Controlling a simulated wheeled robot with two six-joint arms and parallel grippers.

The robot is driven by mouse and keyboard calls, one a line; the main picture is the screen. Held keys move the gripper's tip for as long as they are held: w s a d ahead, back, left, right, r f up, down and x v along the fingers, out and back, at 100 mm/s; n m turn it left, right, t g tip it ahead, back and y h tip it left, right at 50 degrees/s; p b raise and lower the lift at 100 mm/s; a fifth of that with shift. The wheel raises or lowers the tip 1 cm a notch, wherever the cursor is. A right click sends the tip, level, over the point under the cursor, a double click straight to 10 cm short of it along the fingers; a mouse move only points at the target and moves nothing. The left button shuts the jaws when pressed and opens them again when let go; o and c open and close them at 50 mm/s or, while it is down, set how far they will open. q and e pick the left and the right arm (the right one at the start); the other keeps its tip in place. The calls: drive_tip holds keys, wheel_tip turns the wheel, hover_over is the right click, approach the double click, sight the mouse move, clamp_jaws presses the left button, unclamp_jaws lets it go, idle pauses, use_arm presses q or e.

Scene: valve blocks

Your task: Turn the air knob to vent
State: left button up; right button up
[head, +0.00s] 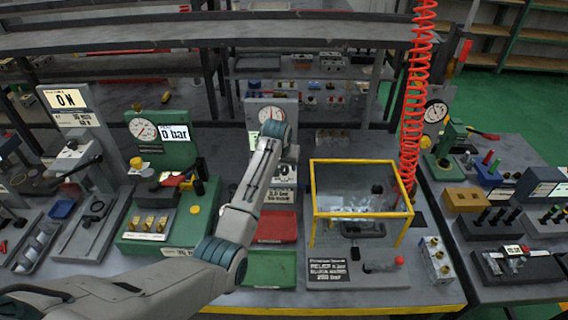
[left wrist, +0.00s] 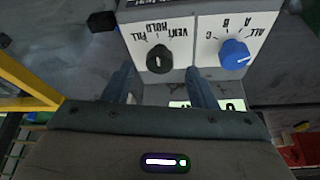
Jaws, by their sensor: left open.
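The air knob (left wrist: 160,58) is a round black knob on a pale panel (left wrist: 195,22), seen upside down in the left wrist view. FILL, HOLD and VENT are printed around it; I cannot tell which its pointer marks. My left gripper (left wrist: 160,80) is open, its two fingers apart on either side of the line to the knob. The knob sits just beyond the fingertips, with nothing held. In the head view, my left arm reaches over the panel near the round gauge (head: 271,117) and hides the knob. My right gripper is not in view.
A blue knob (left wrist: 235,54) marked ALL, A, B, C is close to the black knob. A yellow-framed clear box (head: 318,200) stands to the right in the head view. Red (head: 275,227) and green (head: 268,268) trays lie in front. A red coiled hose (head: 414,100) hangs at the right.

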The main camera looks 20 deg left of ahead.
use_arm(q)
drive_tip(key=shift+x, duration=1.05)
drive_tip(key=shift+c, duration=0.6)
drive_tip(key=c, duration=0.9)
drive_tip(key=shift+o, duration=0.2)
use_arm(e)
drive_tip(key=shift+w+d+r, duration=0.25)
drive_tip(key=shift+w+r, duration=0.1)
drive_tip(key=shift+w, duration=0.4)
